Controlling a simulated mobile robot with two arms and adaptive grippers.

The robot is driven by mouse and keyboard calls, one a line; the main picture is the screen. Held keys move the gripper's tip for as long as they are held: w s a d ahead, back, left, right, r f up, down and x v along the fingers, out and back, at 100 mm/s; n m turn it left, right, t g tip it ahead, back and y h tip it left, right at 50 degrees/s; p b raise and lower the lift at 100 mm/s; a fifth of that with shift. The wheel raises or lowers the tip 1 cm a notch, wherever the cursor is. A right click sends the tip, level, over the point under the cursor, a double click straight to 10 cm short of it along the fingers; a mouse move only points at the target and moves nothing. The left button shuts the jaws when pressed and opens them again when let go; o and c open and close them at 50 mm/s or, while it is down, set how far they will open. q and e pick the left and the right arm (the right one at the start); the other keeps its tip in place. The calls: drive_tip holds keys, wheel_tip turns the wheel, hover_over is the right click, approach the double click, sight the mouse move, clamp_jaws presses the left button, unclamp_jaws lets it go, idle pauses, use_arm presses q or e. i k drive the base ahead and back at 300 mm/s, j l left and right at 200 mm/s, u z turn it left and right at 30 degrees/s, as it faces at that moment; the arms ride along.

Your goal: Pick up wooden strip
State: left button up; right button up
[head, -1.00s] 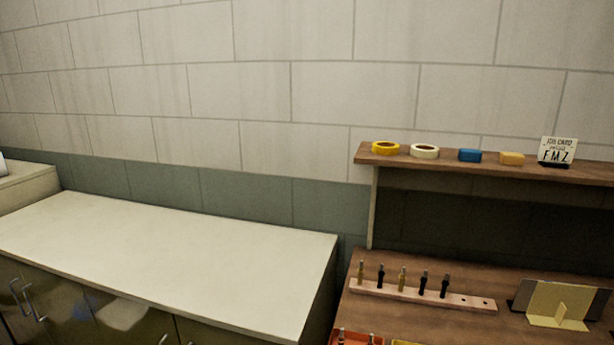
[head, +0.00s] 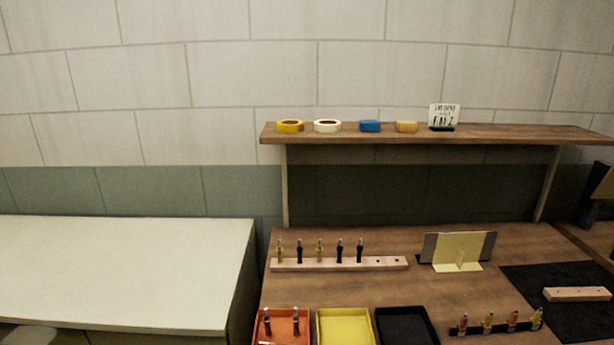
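A long pale wooden strip (head: 340,264) lies on the brown workbench (head: 385,285), left of the middle. Several dark and brass-coloured pin-like tools (head: 319,251) stand upright in it, and its right end has empty holes. A shorter wooden strip (head: 577,294) with small holes lies on a black mat (head: 530,275) at the right edge. Neither of my grippers is in view.
An orange tray (head: 283,313) with two upright tools, a yellow tray (head: 345,328) and a black tray (head: 405,326) line the front. A dark rack (head: 497,328) holds several tools. A stand (head: 458,250) stands behind. A shelf (head: 500,134) hangs above.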

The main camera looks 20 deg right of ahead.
sight(590, 294)
drive_tip(key=z, duration=2.1)
drive_tip(key=i+l, duration=0.15)
drive_tip(key=l, duration=0.25)
drive_tip(key=i+l+u, duration=0.15)
drive_tip(key=l, duration=0.25)
drive_tip(key=i+l, duration=0.15)
drive_tip(key=l, duration=0.25)
drive_tip(key=i+l+u, duration=0.15)
drive_tip(key=l, duration=0.25)
